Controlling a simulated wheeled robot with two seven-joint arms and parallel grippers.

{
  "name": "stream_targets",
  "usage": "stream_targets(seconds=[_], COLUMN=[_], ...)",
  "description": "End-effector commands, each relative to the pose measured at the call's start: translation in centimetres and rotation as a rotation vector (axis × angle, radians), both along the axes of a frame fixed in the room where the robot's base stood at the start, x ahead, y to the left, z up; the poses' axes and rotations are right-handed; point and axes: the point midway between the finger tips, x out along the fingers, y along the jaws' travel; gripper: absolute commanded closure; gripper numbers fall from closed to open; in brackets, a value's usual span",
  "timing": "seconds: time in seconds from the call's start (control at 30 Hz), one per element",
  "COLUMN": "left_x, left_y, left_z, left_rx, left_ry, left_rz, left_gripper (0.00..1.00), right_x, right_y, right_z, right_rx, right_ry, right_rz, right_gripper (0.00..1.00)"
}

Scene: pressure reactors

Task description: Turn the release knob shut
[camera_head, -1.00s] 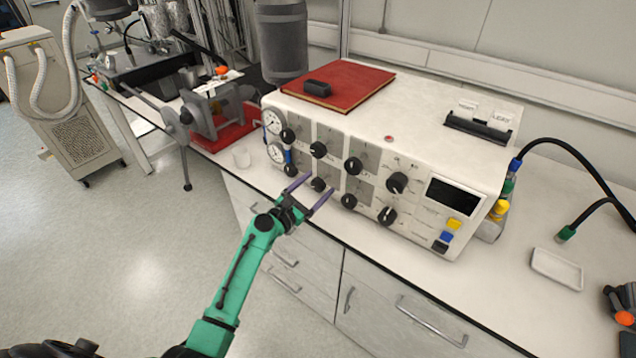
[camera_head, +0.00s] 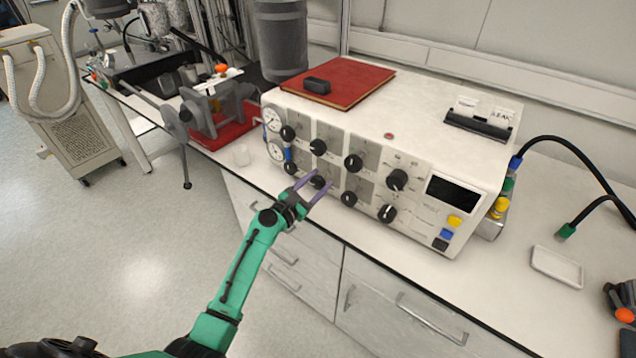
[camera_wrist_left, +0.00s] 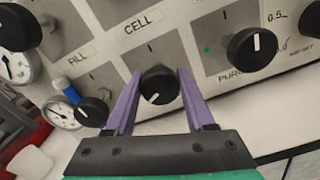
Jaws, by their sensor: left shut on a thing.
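The white control box (camera_head: 440,110) on the bench has two rows of black knobs on its slanted front. My left gripper (camera_head: 317,183) is shut on a black knob of the lower row, with one purple finger on each side. In the left wrist view this knob (camera_wrist_left: 160,85) sits between the fingers, its white mark pointing down and slightly left. The gripper (camera_wrist_left: 160,95) hides the panel below it, and I cannot read this knob's own label. The word CELL stands above it.
Other knobs stand close by: one marked PURGE (camera_wrist_left: 251,48) to the right and one below FILL (camera_wrist_left: 92,111) to the left. Pressure gauges (camera_head: 275,152) are at the box's left end. A red book (camera_head: 350,85) lies on top. A white tray (camera_head: 556,266) is on the right.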

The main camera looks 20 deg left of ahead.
Motion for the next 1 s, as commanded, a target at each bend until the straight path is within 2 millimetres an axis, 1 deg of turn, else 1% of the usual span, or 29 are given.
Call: stream_targets(seconds=[0.27, 1.0], left_x=[0.0, -0.1], left_y=[-0.1, -0.2], left_z=[-0.3, -0.4], left_rx=[0.179, 0.832], left_ry=[-0.071, -0.331], left_rz=[0.000, -0.001], left_gripper=[1.00, 1.00], right_x=[0.0, 0.0], right_y=[-0.3, -0.3], right_z=[-1.0, -3.8], right_rx=[-0.004, -0.005], right_ry=[-0.001, 0.000], right_rz=[0.001, 0.000], right_gripper=[0.50, 0.50])
